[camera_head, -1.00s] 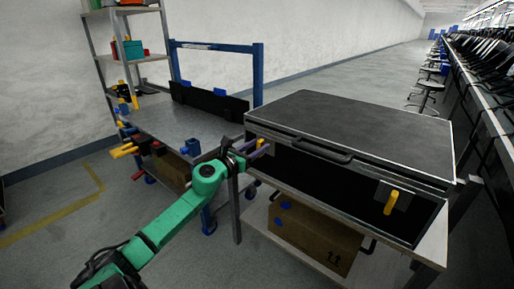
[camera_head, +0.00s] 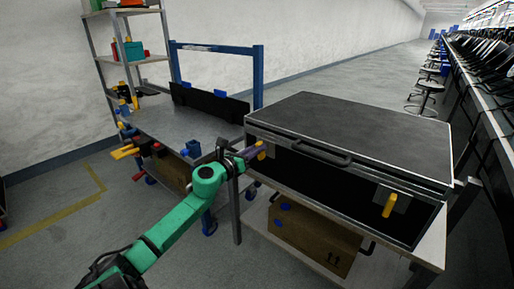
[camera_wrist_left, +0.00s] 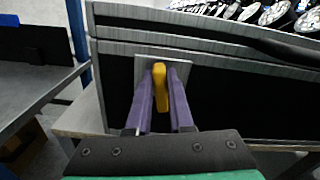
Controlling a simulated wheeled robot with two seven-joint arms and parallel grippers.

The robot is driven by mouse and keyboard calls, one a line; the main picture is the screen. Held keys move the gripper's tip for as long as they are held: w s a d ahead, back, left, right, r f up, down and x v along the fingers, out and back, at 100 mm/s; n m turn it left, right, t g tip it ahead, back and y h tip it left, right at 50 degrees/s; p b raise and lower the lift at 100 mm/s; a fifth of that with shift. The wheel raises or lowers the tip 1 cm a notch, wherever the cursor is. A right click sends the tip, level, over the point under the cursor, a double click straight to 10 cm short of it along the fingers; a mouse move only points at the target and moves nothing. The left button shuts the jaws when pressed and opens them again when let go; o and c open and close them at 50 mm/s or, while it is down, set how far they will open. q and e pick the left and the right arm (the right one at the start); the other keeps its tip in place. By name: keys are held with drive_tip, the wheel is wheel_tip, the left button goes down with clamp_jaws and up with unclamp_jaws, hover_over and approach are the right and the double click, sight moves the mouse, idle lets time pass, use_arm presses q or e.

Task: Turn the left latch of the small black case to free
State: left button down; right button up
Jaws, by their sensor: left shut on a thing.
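The black case (camera_head: 345,125) stands closed on a table, its front side towards me with a dark carry handle (camera_head: 322,152). Its left latch is a yellow lever (camera_head: 262,152) on a grey plate, partly hidden by my gripper in the head view. In the left wrist view the left latch (camera_wrist_left: 159,90) points roughly downward, leaning slightly. My left gripper (camera_head: 257,151) has its purple fingers on either side of the lever and is shut on it; the fingers also show in the left wrist view (camera_wrist_left: 160,80). The right latch (camera_head: 390,205) is yellow and nearly upright. My right gripper is out of view.
A cardboard box (camera_head: 312,235) lies on the shelf under the case. A workbench (camera_head: 185,125) with a blue frame and a storage rack (camera_head: 127,60) stand to the left. The floor in front is open.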

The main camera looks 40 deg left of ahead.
use_arm(q)
drive_tip(key=shift+a+f+n+p, duration=0.25)
drive_tip(key=shift+n+p, duration=1.05)
drive_tip(key=shift+n, duration=1.3)
drive_tip(key=shift+a+f+n+p, duration=0.25)
drive_tip(key=shift+n+p, duration=1)
drive_tip(key=shift+n, duration=1.35)
drive_tip(key=shift+a+f+n+p, duration=0.1)
drive_tip(key=shift+f+n+p, duration=0.25)
drive_tip(key=shift+n+p, duration=1.6)
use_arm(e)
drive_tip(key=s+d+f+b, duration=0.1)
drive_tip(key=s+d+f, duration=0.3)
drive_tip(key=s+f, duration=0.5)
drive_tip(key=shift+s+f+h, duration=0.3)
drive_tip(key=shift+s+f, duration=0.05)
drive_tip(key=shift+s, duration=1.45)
use_arm(q)
drive_tip(key=shift+n, duration=0.65)
drive_tip(key=c, duration=0.8)
unclamp_jaws()
drive_tip(key=shift+s, duration=0.1)
